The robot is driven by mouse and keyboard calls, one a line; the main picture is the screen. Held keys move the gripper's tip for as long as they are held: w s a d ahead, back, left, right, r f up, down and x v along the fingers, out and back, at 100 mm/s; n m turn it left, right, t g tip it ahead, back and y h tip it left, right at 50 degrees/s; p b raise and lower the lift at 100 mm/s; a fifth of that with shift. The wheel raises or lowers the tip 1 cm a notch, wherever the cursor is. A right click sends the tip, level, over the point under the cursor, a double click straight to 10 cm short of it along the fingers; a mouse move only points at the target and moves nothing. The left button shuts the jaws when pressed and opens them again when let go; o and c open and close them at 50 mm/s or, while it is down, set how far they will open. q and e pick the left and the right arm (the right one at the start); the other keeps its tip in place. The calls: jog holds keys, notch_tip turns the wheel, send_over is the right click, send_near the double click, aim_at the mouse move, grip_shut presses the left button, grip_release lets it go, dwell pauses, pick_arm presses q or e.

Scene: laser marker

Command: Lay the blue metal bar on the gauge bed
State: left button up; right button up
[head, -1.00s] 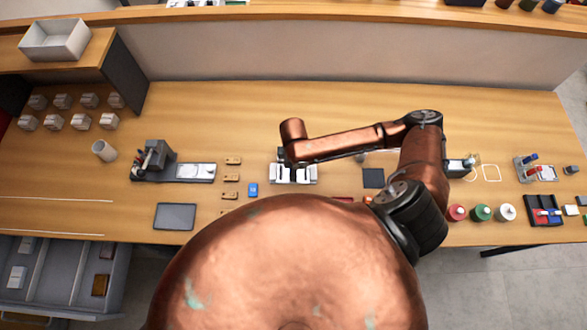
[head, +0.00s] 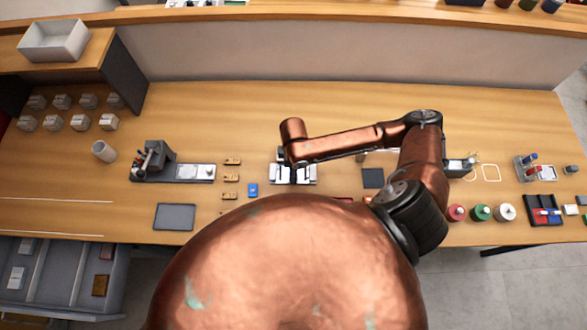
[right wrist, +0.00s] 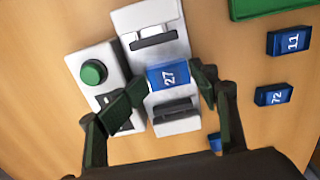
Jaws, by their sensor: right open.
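The blue metal bar (right wrist: 168,76), marked 27, lies on a white bed (right wrist: 145,18) between two dark blocks in the right wrist view. I take this bed for the gauge bed; it also shows in the head view (head: 307,174). My right gripper (right wrist: 168,80) is open, with one finger on each side of the bar. Small gaps seem to show, but I cannot tell whether either finger touches it. In the head view my right arm covers the bar and most of the gripper. My left gripper is not in view.
A grey unit with a green button (right wrist: 93,72) stands right beside the bed. Blue pieces marked 11 (right wrist: 289,41) and 72 (right wrist: 273,95) lie nearby. A dark square pad (head: 373,178) lies right of the bed. The table behind my arm is clear.

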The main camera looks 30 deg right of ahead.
notch_tip(320, 180, up, 12)
dwell(0.6)
dwell(0.4)
